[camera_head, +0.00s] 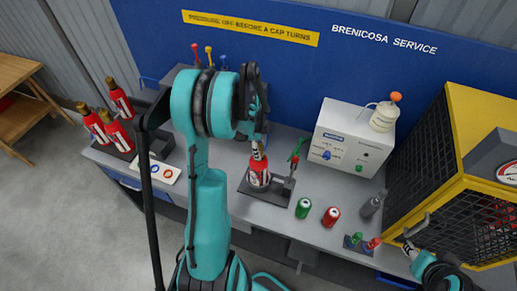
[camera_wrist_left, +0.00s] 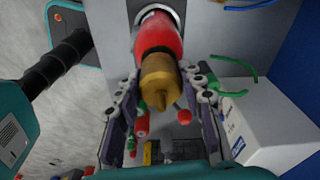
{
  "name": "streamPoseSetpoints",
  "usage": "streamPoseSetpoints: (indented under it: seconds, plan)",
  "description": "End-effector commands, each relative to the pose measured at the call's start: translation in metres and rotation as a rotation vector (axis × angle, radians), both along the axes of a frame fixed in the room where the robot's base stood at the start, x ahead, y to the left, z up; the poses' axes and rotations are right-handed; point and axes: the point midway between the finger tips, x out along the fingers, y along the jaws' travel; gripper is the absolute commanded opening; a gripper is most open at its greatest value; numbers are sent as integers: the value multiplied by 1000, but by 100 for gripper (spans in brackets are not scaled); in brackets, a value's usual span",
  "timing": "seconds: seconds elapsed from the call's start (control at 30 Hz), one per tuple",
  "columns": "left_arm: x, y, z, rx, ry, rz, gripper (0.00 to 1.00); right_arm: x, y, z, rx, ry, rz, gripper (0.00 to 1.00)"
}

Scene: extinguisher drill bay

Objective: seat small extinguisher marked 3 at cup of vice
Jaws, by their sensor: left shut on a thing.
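A small red extinguisher (camera_head: 259,174) with a brass top stands upright at the vice (camera_head: 288,185) on the bench. My left gripper (camera_head: 258,150) is above it, shut on its upper part. In the left wrist view the extinguisher (camera_wrist_left: 160,38) lies between the two fingers, and its far end meets a round grey cup rim (camera_wrist_left: 172,15). I cannot tell how deep it sits in the cup, and its number is not readable. My right gripper (camera_head: 409,248) is at the lower right, small and partly cut off; its jaws are unclear.
Several red extinguishers (camera_head: 119,101) stand in a dark rack at the left. A white service box (camera_head: 347,139) is behind, and a yellow cage (camera_head: 440,180) bounds the right.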

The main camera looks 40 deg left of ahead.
Motion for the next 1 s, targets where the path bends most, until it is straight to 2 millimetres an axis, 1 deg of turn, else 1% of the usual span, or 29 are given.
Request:
streamPoseSetpoints:
  seconds: [0.03,0.07,0.1,0.13,0.4,0.53,0.67,0.9,1.0]
  plan:
    - [0,0,0,0,0,0,41,0,0,0,0,0,0,40]
    - [0,0,0,0,0,0,49,0,0,0,0,0,0,40]
    - [0,0,0,0,0,0,59,0,0,0,0,0,0,40]
    - [0,0,0,0,0,0,62,0,0,0,0,0,0,40]
    - [0,0,0,0,0,0,62,0,0,0,0,0,0,40]
    - [-1,1,9,0,0,0,62,0,0,0,0,0,0,40]
    - [-2,3,31,0,0,1,62,0,0,0,0,0,0,40]
    - [-6,9,83,0,0,1,62,0,0,0,0,0,0,40]
    - [-7,10,100,0,0,0,62,0,0,0,0,0,0,40]
